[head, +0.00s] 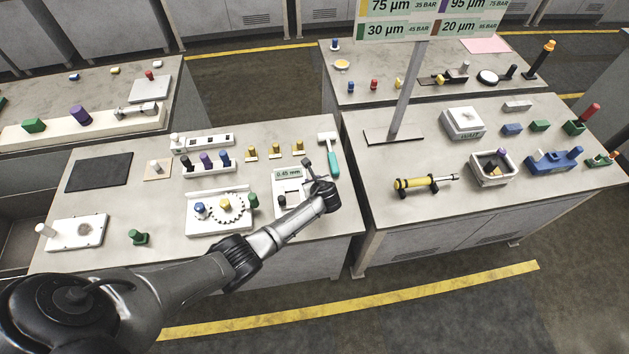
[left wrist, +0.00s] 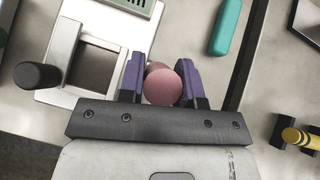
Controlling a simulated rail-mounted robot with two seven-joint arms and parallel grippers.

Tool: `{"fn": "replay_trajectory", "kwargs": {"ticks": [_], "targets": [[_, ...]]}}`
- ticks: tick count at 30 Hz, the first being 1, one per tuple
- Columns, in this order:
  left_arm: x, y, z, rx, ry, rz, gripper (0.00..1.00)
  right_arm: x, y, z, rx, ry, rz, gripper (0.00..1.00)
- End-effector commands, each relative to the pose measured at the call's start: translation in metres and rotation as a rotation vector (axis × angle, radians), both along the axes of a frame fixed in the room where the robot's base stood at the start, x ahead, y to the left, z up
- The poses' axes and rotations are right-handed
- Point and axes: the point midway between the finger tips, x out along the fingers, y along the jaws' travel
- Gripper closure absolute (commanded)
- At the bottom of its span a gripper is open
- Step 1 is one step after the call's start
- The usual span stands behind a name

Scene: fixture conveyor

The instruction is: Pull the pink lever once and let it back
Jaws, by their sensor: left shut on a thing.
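The pink lever's round knob (left wrist: 163,86) sits between the two purple fingers of my left gripper in the left wrist view. The gripper (left wrist: 160,76) is shut on it. The lever belongs beside a white gauge device (left wrist: 65,45) with a square dark opening and a black knob (left wrist: 38,76). In the head view this device (head: 280,202) has a display reading 0.45 mm. My left gripper (head: 315,178) is at its right side there and hides the pink knob. The lever's shaft is hidden below the knob. My right gripper is in neither view.
A teal-handled hammer (head: 333,160) lies just right of the device. A white fixture with a gear (head: 192,219) stands to its left, and a rack of coloured pegs (head: 190,170) behind left. A yellow-and-black cylinder tool (head: 418,184) lies on the neighbouring table across a gap.

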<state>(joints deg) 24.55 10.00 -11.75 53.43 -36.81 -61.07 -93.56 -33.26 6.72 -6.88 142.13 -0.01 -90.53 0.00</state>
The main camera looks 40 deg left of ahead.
Motion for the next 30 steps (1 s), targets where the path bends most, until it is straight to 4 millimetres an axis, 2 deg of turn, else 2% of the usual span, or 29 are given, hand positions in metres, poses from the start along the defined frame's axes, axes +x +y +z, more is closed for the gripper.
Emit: {"fn": "replay_trajectory", "kwargs": {"ticks": [1,6,23,24,30], "targets": [[0.0018,0.0024,0.0049,-0.013,0.012,0.001,1.00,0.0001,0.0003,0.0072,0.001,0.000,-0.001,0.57],[0.0044,0.0059,0.0035,-0.050,0.042,0.000,1.00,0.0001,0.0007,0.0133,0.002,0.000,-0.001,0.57],[0.0055,0.0083,0.0011,-0.070,0.058,0.000,1.00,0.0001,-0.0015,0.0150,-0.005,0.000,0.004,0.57],[0.0054,0.0084,0.0010,-0.070,0.058,0.001,0.66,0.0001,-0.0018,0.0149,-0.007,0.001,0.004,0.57],[0.0056,0.0080,0.0011,-0.070,0.058,0.000,0.47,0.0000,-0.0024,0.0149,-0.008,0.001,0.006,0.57]]}}
